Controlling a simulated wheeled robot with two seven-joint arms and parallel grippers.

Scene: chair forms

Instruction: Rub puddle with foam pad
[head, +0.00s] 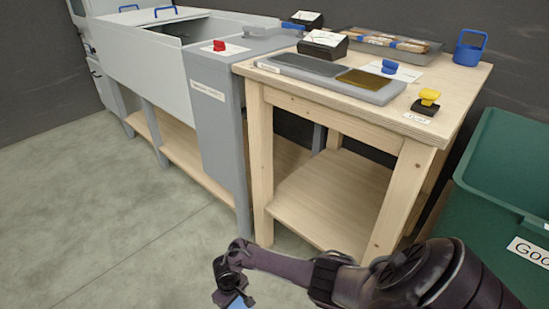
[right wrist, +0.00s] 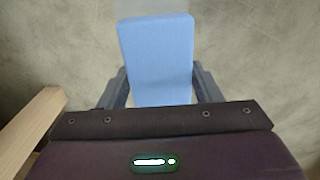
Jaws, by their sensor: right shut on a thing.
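The light blue foam pad (right wrist: 156,55) is between the fingers of my right gripper (right wrist: 158,90), which is shut on it. In the head view, my right gripper (head: 230,290) is low at the bottom edge, over the grey floor in front of the wooden table, and only a corner of the pad (head: 238,302) shows. In the right wrist view, a paler grey patch (right wrist: 150,7) lies just beyond the pad's far end; I cannot tell whether it is the puddle. No clear puddle shows in the head view. I cannot tell whether the pad touches the floor. My left gripper is out of view.
The wooden table (head: 450,85) carries a grey tray (head: 385,95), a blue bucket (head: 470,48) and a yellow-handled stamp (head: 427,101). A wooden beam (right wrist: 32,125) is close on the left in the wrist view. A green bin (head: 505,165) stands right. Floor at left is clear.

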